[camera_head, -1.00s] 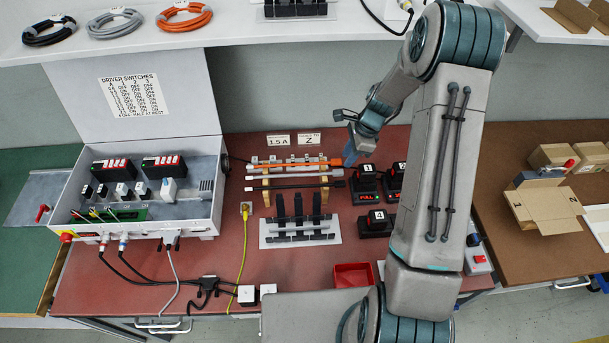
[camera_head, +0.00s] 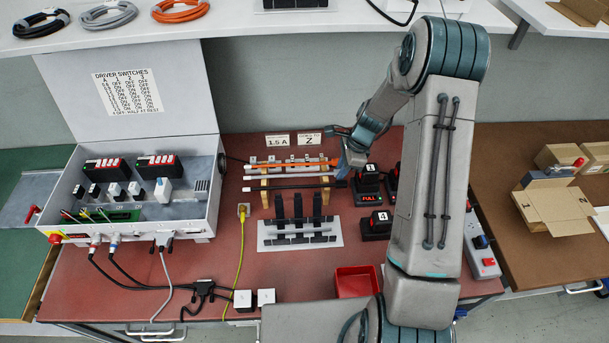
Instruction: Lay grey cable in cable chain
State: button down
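A rack on the red bench holds three straight lengths one in front of another: orange, light grey and black. The light grey cable (camera_head: 288,175) is the middle one. My gripper (camera_head: 345,171) points down at the right end of the rack, near the grey cable's right end. Its fingers are small and partly hidden, so I cannot tell if they are open or touch the cable. What looks like the cable chain, a black row with upright pieces (camera_head: 298,207), stands on a white plate (camera_head: 264,243) in front of the rack. I see no grey cable in it.
A red bin (camera_head: 356,281) is at the front edge. An open control box (camera_head: 140,205) with cables is at left, a yellow cable (camera_head: 241,255) beside it. Coils, one grey (camera_head: 108,15), lie on the shelf.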

jog(key=shift+r+p, duration=1.45)
jog(key=shift+r, duration=0.85)
